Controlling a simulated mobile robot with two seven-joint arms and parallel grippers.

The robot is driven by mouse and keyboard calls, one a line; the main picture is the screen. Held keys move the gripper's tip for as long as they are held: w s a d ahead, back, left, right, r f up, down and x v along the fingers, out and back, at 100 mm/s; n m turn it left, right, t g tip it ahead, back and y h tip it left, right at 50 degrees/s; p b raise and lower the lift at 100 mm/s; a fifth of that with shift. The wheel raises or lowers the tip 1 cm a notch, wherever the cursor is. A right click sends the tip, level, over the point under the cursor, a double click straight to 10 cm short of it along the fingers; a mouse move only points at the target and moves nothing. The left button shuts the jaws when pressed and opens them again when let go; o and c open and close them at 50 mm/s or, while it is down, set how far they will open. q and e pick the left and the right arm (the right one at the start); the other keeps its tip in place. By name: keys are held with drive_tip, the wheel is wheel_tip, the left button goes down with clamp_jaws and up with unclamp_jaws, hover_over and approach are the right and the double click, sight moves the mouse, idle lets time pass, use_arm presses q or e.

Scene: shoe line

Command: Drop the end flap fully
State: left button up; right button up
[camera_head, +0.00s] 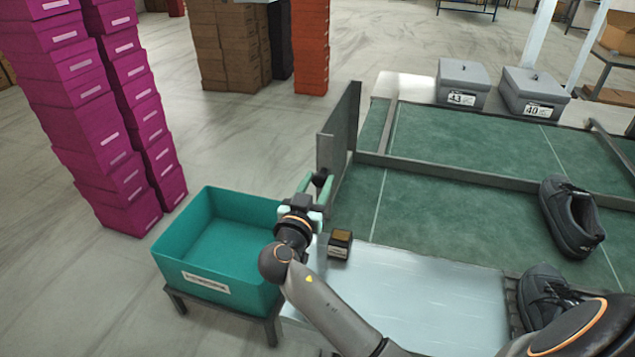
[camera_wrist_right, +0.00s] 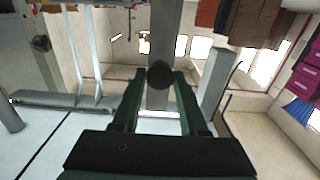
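The end flap (camera_head: 341,128) is a grey panel standing upright at the left end of the green-topped line. A dark round knob (camera_head: 320,178) sits low on its near part. My right gripper (camera_head: 313,185) is at the flap, with its pale green fingers pointing at the knob. The grey flap post (camera_wrist_right: 165,30) rises behind the knob. My left gripper is not in view.
A teal bin (camera_head: 212,245) on a stand is left of my right gripper. A small dark box (camera_head: 340,243) lies on the pale table just right. Black shoes (camera_head: 570,215) and grey lidded boxes (camera_head: 462,82) are further right. Magenta box stacks (camera_head: 90,130) stand far left.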

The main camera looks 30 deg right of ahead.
clamp_jaws()
idle(1.0)
